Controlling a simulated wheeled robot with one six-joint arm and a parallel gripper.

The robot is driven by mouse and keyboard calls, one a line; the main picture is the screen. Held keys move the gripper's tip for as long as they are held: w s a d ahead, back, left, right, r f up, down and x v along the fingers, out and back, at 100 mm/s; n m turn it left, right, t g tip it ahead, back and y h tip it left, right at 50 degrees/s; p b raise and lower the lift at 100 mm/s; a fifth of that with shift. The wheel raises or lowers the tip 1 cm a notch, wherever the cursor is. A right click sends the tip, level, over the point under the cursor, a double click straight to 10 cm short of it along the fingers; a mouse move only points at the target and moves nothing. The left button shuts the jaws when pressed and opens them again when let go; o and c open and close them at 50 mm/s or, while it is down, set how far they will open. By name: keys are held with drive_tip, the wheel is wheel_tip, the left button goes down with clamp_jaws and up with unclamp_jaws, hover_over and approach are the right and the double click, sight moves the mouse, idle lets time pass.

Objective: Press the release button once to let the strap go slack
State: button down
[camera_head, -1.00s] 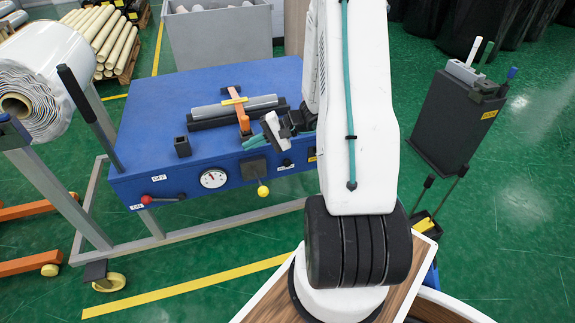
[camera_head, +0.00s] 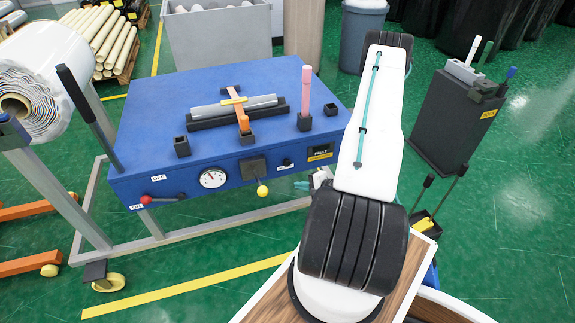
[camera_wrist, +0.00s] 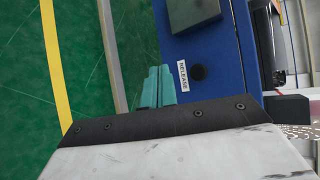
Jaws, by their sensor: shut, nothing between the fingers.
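The release button (camera_head: 286,162) is a small black round knob on the front panel of the blue bench. In the wrist view, the black button (camera_wrist: 198,72) sits beside a white RELEASE label (camera_wrist: 183,76). My gripper (camera_wrist: 157,87) has teal fingers, shut and empty; they are to the left of the label, apart from the button. In the head view, a teal fingertip of my gripper (camera_head: 301,185) shows low in front of the panel; my arm hides most of it. The orange strap (camera_head: 238,106) crosses a grey roll (camera_head: 209,111) on the bench top.
The blue bench (camera_head: 150,130) also carries a gauge (camera_head: 213,178), a yellow-knobbed lever (camera_head: 262,190), a red-knobbed lever (camera_head: 146,200) and a small display (camera_head: 320,149). A pink post (camera_head: 306,90) stands in a black socket. Green floor is open in front.

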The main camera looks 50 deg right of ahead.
sight(287, 165)
drive_tip(key=w+d, duration=0.4)
drive_tip(key=w, duration=0.3)
drive_tip(key=shift+w+d, duration=0.3)
drive_tip(key=shift+w, duration=0.1)
idle(1.9)
drive_tip(key=shift+w+d, duration=0.2)
drive_tip(key=shift+w, duration=0.05)
drive_tip(key=shift+w+d, duration=0.5)
drive_tip(key=shift+w, duration=0.25)
idle(1.1)
idle(0.3)
drive_tip(key=shift+s+a, duration=0.35)
drive_tip(key=shift+s, duration=0.2)
drive_tip(key=shift+s+a, duration=0.35)
drive_tip(key=shift+s, duration=0.3)
drive_tip(key=shift+s+a, duration=0.7)
drive_tip(key=shift+s, duration=0.35)
drive_tip(key=shift+s+a, duration=0.65)
drive_tip(key=shift+s, duration=0.35)
